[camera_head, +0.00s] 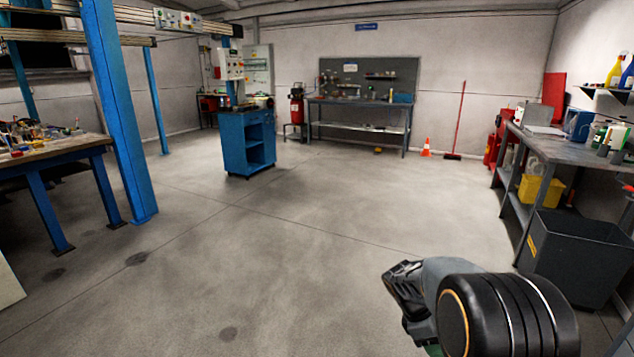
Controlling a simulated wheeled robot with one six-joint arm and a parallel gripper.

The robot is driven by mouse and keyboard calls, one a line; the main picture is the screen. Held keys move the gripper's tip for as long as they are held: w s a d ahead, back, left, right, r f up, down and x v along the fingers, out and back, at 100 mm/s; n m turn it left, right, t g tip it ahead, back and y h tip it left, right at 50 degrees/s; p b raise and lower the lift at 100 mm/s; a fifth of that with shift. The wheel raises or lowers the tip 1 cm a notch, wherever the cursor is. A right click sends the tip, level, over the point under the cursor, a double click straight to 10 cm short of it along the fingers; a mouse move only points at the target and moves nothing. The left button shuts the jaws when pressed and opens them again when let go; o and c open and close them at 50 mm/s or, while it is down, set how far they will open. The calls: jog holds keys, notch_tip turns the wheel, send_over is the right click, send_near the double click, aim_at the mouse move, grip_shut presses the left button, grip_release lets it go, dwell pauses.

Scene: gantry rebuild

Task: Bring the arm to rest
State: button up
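My arm shows at the lower right of the head view, folded close to the camera, with a thick black rounded joint in front. My gripper (402,287) is a dark shape to the left of that joint, over open floor. It is seen at a steep angle, and the gap between its fingers cannot be made out. No object shows in it. The rest of my arm is hidden below the picture's edge.
A dark bin (572,252) stands right of my arm, beside the grey workbench (570,152). A blue cabinet (236,150) stands mid-room. A blue post (120,110) and wooden-topped table (60,148) are left. The middle floor is clear.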

jog(key=s+a+r+m+t+y+p, duration=0.2)
jog(key=s+a+r+m+p, duration=0.1)
jog(key=r, duration=0.5)
jog(key=s+a+r+m+t+y+p, duration=0.2)
jog(key=s+a+r+m+p, duration=0.2)
jog(key=r, duration=0.5)
jog(key=s+a+r+m+t+y+p, duration=0.1)
jog(key=s+a+r+m+t+p, duration=0.2)
jog(key=r+m+p, duration=0.3)
notch_tip(320, 180, up, 2)
jog(key=shift+s+a+r+m+y+p, duration=0.2)
jog(key=shift+s+a+m+y+p, duration=0.15)
jog(key=shift+s+a, duration=0.35)
